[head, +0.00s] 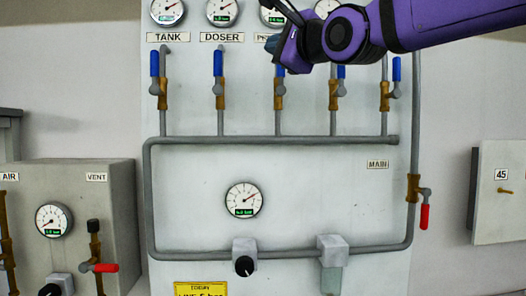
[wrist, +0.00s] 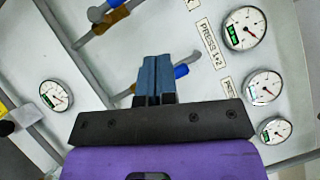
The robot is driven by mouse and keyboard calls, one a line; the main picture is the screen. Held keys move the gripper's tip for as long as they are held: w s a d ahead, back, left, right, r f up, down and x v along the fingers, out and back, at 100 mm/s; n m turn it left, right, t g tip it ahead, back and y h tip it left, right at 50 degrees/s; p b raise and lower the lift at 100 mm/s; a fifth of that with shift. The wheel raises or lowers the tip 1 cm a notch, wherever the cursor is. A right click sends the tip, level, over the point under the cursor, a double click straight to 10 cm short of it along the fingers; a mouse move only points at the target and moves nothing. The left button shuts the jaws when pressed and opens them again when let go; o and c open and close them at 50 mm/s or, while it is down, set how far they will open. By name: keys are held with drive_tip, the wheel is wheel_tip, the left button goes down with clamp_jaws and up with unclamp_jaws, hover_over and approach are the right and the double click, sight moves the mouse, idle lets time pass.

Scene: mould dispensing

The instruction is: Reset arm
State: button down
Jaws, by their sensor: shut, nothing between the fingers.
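My purple arm reaches in from the upper right of the head view. My gripper (head: 274,44) is in front of the upper part of the white panel (head: 180,200), near the top row of gauges. In the wrist view, the gripper's two blue-grey fingers (wrist: 152,80) are together with nothing between them. A blue valve handle (wrist: 181,71) shows just behind the fingertips; I cannot tell whether they touch. The arm and gripper hide parts of the gauges, labels and valves on the upper right of the panel.
A red-handled main valve (head: 424,210) is at right. A grey box (head: 110,190) stands left and a wall cabinet (head: 500,215) right.

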drive_tip(key=s+d+f+n+g+h, duration=0.2)
drive_tip(key=s+d+f+n+h, duration=0.15)
drive_tip(key=d+f, duration=0.55)
drive_tip(key=s+d+f+n+g+h, duration=0.25)
drive_tip(key=d+f+h, duration=0.25)
drive_tip(key=d+f, duration=0.4)
drive_tip(key=s+d+f+n+g+h, duration=0.1)
drive_tip(key=s+d+f+n+g, duration=0.2)
drive_tip(key=s+f, duration=0.5)
drive_tip(key=s+d+f+n+g+h, duration=0.1)
drive_tip(key=s+d+f+n+g, duration=0.3)
drive_tip(key=s+f, duration=0.5)
wheel_tip(320, 180, down, 2)
drive_tip(key=shift+d+n+h, duration=0.35)
drive_tip(key=shift+n, duration=0.45)
